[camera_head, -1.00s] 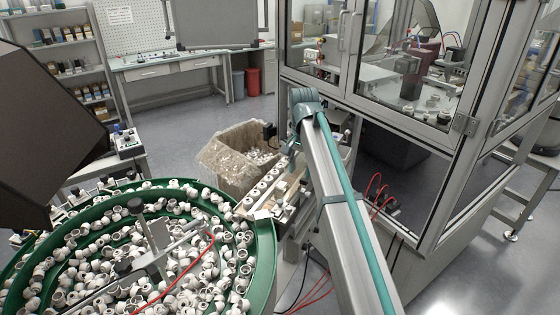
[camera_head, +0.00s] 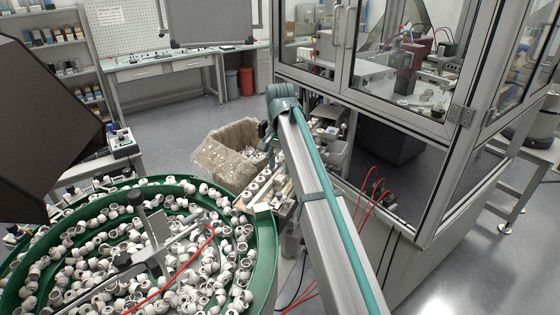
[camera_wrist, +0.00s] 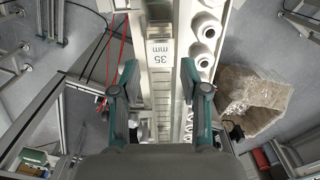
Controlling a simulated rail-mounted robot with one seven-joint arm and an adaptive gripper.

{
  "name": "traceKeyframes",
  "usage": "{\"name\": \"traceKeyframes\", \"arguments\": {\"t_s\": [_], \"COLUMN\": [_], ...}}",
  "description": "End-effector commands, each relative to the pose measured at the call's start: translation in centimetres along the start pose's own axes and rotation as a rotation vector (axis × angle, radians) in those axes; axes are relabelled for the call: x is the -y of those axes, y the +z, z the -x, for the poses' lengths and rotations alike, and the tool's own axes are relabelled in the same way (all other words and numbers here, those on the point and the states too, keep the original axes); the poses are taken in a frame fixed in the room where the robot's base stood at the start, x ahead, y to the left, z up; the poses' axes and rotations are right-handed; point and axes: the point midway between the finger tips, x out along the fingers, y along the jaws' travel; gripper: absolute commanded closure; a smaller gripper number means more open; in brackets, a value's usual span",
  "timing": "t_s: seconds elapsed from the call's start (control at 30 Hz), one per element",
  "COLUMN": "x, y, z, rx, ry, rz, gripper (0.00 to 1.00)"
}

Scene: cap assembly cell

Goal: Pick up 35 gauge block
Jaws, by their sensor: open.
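The 35 gauge block (camera_wrist: 160,53) is a pale block marked "35 mm" in the wrist view. It lies in a narrow metal channel, above the centre of the picture. My gripper (camera_wrist: 159,69) is open, with one green finger on each side of the channel. The block is in line with the gap between the fingertips, and nothing is held between them. I cannot tell how far the fingers are above it.
White caps (camera_wrist: 207,27) sit in a row just right of the channel. A cardboard box (camera_head: 228,152) with a plastic liner stands beyond the rail. A green bowl feeder (camera_head: 266,250) full of white fittings is at left. The glazed machine cabinet (camera_head: 400,105) is close on the right.

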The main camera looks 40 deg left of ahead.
Motion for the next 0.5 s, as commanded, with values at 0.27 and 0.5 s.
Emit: {"name": "traceKeyframes", "arguments": {"t_s": [0.27, 0.5], "x": [0.0, 0.0], "y": [0.0, 0.0], "z": [-2.6, -4.3], "rx": [0.000, 0.000], "ry": [0.000, 0.000], "rz": [0.000, 0.000], "gripper": [0.55, 0.55]}}
